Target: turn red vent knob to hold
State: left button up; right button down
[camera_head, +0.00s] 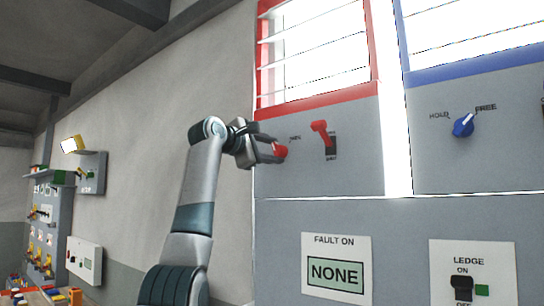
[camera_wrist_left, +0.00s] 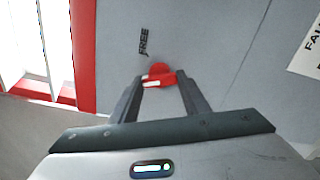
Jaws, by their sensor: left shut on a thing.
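The red vent knob (camera_head: 281,151) sits on the grey panel under the red-framed louvred window. My left gripper (camera_head: 272,150) reaches it from the left and is shut on it. In the left wrist view the red knob (camera_wrist_left: 159,72) is between the two fingers of the left gripper (camera_wrist_left: 160,84). A white mark shows on the knob's near side there. The word FREE is printed beside the knob; its HOLD label is not visible in either view. My right gripper is not in view.
A red lever (camera_head: 321,132) stands right of the knob on the same panel. A blue knob (camera_head: 463,126) with HOLD and FREE labels is further right. Below are a FAULT ON sign (camera_head: 336,268) and a LEDGE switch plate (camera_head: 472,274).

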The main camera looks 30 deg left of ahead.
pick_arm(q)
jog(key=n, duration=0.1)
jog(key=n+b, duration=0.1)
jog(key=shift+w+d+f+n, duration=0.1)
jog(key=shift+d+f+n, duration=0.05)
jog(key=shift+f+n, duration=0.15)
jog(key=shift+n, duration=0.4)
jog(key=shift+n+b, duration=0.3)
jog(key=shift+n, duration=0.5)
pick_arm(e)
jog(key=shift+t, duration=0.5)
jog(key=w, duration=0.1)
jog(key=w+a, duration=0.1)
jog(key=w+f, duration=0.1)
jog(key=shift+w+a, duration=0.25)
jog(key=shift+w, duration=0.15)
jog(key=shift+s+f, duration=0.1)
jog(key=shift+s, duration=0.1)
pick_arm(q)
jog(key=o, duration=1)
jog(key=shift+o, duration=0.2)
jog(key=shift+r, duration=0.15)
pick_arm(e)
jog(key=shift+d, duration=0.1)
pick_arm(q)
jog(key=shift+s, duration=0.2)
